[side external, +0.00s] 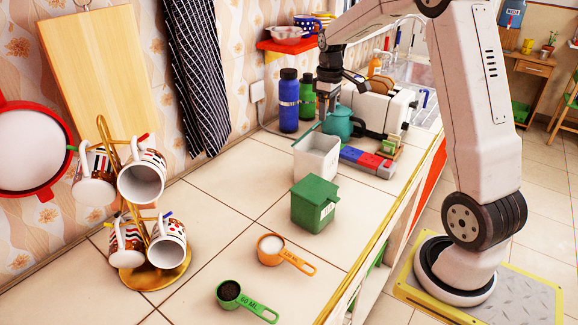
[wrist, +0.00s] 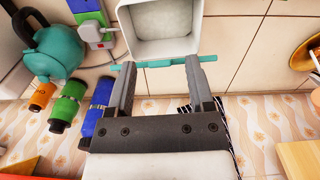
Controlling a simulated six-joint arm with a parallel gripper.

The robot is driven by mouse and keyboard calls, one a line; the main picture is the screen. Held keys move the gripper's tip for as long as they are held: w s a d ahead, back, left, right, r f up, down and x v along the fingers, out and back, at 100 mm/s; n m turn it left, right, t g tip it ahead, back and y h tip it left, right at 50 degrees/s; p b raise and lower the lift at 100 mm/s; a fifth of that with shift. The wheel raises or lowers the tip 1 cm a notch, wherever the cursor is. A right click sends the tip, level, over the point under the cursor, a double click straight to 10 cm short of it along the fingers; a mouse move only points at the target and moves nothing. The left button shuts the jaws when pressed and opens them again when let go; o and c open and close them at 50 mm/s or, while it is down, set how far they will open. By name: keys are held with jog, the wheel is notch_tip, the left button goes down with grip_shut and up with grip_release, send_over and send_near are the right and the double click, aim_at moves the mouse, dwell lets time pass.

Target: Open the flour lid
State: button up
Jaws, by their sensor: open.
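A white square container (side external: 316,160) stands on the counter with its top open; the wrist view looks into its pale inside (wrist: 168,18). Its teal lid (side external: 305,135) stands raised at the rim on the wall side, seen nearly edge-on in the wrist view (wrist: 150,64). My gripper (side external: 326,112) is just behind the container. Its fingers (wrist: 160,68) are open and empty, with the tips at the lid's edge; I cannot tell whether they touch it. A green box (side external: 312,208) with a shut lid and an unreadable label stands in front. No flour label is readable.
A teal teapot (side external: 343,124), a blue bottle (side external: 289,100), a green bottle (side external: 307,95) and a toaster (side external: 385,108) stand behind. An orange scoop (side external: 285,252), a green scoop (side external: 240,298) and a mug rack (side external: 155,282) are in front. Bare tiles lie left of the containers.

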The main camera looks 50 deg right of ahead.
jog(key=shift+f, duration=0.6)
grip_shut()
dwell(1.1)
